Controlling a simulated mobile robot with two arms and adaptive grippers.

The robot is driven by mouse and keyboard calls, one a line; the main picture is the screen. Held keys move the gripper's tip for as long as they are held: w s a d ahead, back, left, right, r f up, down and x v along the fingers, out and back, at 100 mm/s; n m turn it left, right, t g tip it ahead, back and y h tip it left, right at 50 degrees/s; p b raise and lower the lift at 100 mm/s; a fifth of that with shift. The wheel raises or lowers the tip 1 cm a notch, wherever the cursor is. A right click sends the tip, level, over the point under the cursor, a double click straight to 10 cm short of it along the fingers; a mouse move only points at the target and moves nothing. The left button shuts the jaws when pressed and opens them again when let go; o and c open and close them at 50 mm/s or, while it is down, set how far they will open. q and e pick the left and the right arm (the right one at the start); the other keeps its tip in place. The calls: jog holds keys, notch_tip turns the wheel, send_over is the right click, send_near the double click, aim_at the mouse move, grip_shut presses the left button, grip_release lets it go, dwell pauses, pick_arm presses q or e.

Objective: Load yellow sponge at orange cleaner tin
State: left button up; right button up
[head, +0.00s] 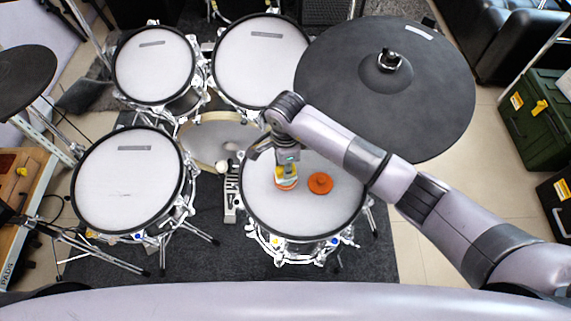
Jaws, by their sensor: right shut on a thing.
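My right gripper (286,170) reaches down over the front right drum and is shut on a small yellow thing, which looks like the yellow sponge (284,172). Orange and whitish parts (287,184) show just below the yellow; I cannot tell whether they belong to the held thing or to something under it. A round orange thing (320,183), which may be the orange cleaner tin or its lid, sits on the drum's white pad to the right, apart from the gripper. My left gripper is not in view.
The white mesh pad (310,215) of this drum is otherwise bare. A large dark cymbal (430,110) overhangs behind and right. Other drums (130,190) stand left and behind. A green case (540,115) stands at the far right.

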dwell(0.3)
jog(key=shift+r+p, duration=2.35)
jog(key=shift+r, duration=1.1)
